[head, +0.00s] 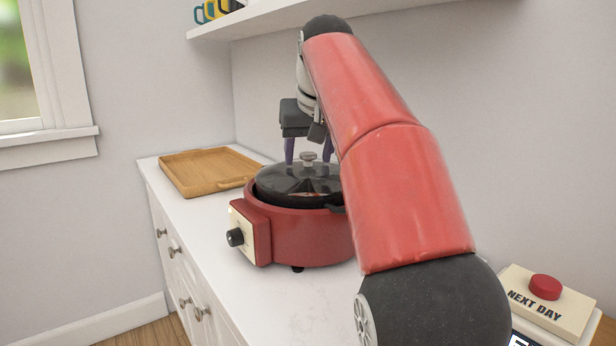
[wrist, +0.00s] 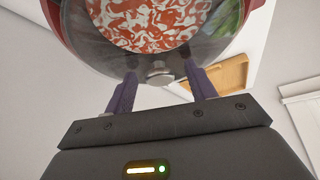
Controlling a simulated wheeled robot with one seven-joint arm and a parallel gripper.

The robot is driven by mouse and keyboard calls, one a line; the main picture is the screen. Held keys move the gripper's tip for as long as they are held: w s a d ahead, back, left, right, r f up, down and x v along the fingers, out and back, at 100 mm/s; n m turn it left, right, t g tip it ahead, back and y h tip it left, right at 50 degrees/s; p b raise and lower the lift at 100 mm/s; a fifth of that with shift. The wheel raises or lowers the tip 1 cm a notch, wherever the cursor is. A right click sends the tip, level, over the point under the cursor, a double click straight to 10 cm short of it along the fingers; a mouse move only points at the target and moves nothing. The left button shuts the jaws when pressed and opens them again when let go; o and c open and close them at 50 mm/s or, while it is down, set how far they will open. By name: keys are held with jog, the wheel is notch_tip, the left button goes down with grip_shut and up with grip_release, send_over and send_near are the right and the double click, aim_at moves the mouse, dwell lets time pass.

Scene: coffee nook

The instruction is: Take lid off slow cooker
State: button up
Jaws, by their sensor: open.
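A red slow cooker (head: 300,232) stands on the white counter, with a cream panel and black dial at its left. Its dark glass lid (head: 285,183) sits on top, with a clear, silvery knob (head: 308,158) at the centre. My gripper (head: 308,154) is above the lid with its purple fingers pointing down, apart on either side of the knob. In the wrist view, my open gripper (wrist: 160,77) has the knob (wrist: 160,75) between and just beyond its fingertips. I cannot tell whether the fingers touch the lid.
A wooden tray (head: 193,186) lies on the counter behind and left of the cooker. The counter (head: 300,310) is clear in front. A shelf (head: 290,20) with mugs hangs above. A box with a red button (head: 545,287) is at the right.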

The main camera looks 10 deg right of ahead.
jog(key=shift+c, duration=0.3)
jog(key=c, duration=1.2)
jog(key=shift+o, duration=0.2)
jog(key=shift+r, duration=0.1)
